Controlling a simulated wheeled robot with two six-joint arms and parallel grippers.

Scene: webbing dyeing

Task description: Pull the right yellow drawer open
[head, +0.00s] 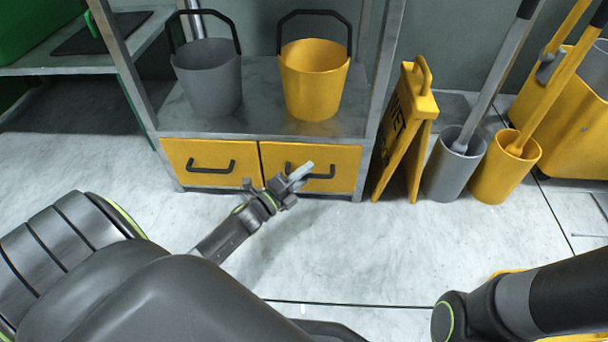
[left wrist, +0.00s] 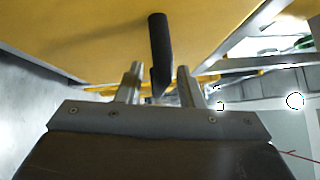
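The right yellow drawer (head: 342,157) sits under the shelf and looks shut, level with the left yellow drawer (head: 240,152). Its black handle (head: 324,176) is partly hidden by my left gripper (head: 292,178). In the left wrist view, the handle (left wrist: 160,48) reaches between the two fingers of my left gripper (left wrist: 158,83), with a visible gap on both sides. The left gripper is open; I cannot tell whether a finger touches the handle. The yellow drawer front (left wrist: 100,35) fills the top of that view. My right gripper is out of view.
A grey bucket (head: 210,80) and a yellow bucket (head: 314,85) stand on the shelf above the drawers. A yellow wet-floor sign (head: 400,140) stands right of the drawers, beside grey (head: 452,172) and yellow (head: 503,170) brush holders. The floor before the drawers is clear.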

